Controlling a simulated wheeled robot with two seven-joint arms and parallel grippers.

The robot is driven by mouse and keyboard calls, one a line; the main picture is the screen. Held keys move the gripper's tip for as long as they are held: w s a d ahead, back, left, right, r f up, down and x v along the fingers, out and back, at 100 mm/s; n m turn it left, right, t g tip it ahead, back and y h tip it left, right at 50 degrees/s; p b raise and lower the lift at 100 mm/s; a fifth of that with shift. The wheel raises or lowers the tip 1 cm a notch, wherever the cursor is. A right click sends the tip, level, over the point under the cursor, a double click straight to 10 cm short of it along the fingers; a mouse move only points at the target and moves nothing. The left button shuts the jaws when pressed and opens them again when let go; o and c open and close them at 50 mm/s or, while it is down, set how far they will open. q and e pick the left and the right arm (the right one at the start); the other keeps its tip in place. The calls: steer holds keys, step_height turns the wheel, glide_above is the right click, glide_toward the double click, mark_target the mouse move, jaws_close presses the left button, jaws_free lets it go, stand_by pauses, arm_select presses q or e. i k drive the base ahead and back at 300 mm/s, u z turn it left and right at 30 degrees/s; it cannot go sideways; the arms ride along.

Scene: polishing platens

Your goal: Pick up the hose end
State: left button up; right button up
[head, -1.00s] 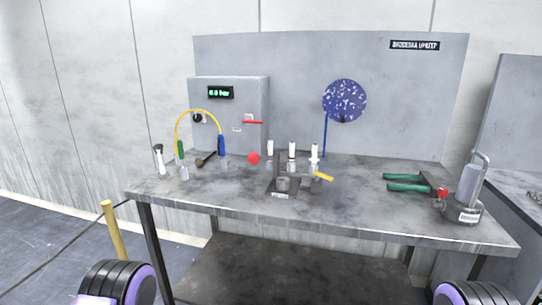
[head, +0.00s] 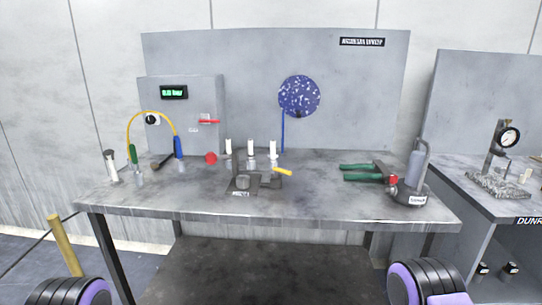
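A yellow hose (head: 151,113) arches up over the left part of the workbench (head: 330,205). Its left end has a green sleeve (head: 132,155) and its right end a blue sleeve (head: 178,147). Both ends point down near the bench top, in front of a grey control box (head: 207,110). A small metallic fitting (head: 139,177) shows just below the green sleeve. I cannot tell how the ends are seated. Only black and purple parts of my two arms show at the bottom corners. Neither gripper is in view, and both are well away from the hose in the picture.
The front bench strip is mostly clear. A second bench (head: 500,205) stands right.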

mark_target(273, 155)
steer(key=u, duration=1.9)
steer(key=i, duration=1)
steer(key=z, duration=3.1)
